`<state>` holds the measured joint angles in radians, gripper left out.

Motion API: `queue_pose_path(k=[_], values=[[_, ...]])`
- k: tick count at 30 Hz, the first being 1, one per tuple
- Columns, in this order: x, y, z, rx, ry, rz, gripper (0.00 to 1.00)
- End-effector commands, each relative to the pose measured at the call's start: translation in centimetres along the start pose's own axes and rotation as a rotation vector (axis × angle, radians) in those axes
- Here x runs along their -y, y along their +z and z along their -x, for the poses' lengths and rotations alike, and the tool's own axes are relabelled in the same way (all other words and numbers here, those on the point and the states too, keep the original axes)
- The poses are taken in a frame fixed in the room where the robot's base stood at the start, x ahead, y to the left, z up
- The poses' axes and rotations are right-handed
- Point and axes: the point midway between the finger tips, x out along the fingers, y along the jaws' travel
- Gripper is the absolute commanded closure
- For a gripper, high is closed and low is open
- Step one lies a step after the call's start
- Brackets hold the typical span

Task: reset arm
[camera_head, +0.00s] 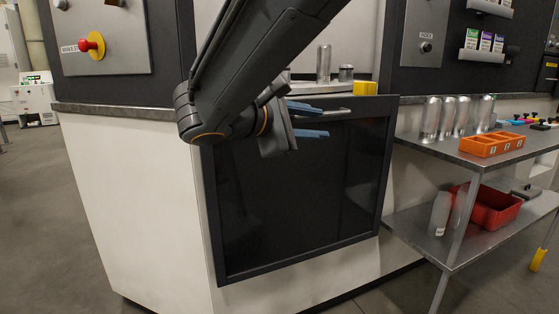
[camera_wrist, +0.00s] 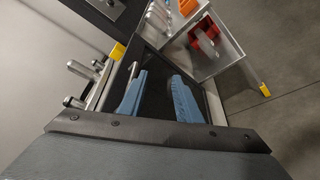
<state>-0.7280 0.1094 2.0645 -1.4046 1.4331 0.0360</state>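My gripper (camera_head: 328,120) is in front of the top of the machine's dark door panel in the head view. Its two blue fingers stand apart with a gap between them. They also show in the wrist view (camera_wrist: 155,98), with nothing between them. My arm comes down from the top of the head view and bends at the elbow on the left, with the gripper pointing right. The dark door (camera_head: 300,200) is closed below the fingers, with a metal handle (camera_head: 330,113) along its top edge.
A metal cart (camera_head: 450,150) on the right holds several silver cans (camera_head: 446,117) and an orange tray (camera_head: 492,145). A red bin (camera_head: 492,208) sits on its lower shelf. Above the door stand a can (camera_head: 324,63) and a yellow block (camera_head: 366,88). Open floor lies at left.

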Motion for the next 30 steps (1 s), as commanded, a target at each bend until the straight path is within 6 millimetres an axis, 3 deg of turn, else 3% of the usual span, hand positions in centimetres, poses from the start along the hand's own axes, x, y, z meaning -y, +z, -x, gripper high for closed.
queue_pose_path(k=[8, 14, 20, 23, 27, 30], values=[[3.8, 1.3, -1.7, -0.003, -0.129, -0.016, 0.69], [8.2, 2.4, -2.5, -0.017, -0.279, -0.046, 0.69], [14.8, 3.8, -2.5, -0.037, -0.506, -0.114, 0.69], [19.1, 4.6, -1.8, -0.048, -0.663, -0.182, 0.69], [25.7, 5.3, 0.8, -0.065, -0.936, -0.348, 0.69], [28.9, 5.2, 3.0, -0.071, -1.097, -0.478, 0.69]])
